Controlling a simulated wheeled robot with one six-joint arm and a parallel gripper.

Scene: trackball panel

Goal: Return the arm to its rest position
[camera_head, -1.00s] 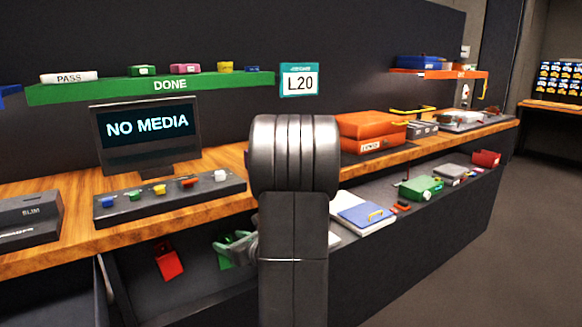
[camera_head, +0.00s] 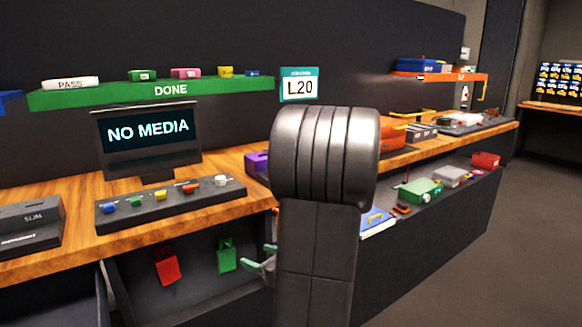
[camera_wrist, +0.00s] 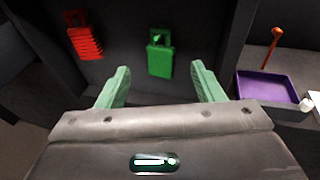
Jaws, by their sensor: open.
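My arm (camera_head: 318,215) stands up in the middle of the head view and hides part of the bench behind it. My gripper (camera_wrist: 160,82) shows in the wrist view with its two green fingers spread apart and nothing between them.
The wooden bench (camera_head: 60,245) carries a button panel (camera_head: 170,203), a "NO MEDIA" screen (camera_head: 148,130) and orange cases. A purple tray (camera_wrist: 268,88) lies right of my gripper. A lower shelf at right holds a green box (camera_head: 420,190). Open floor (camera_head: 480,260) is at right.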

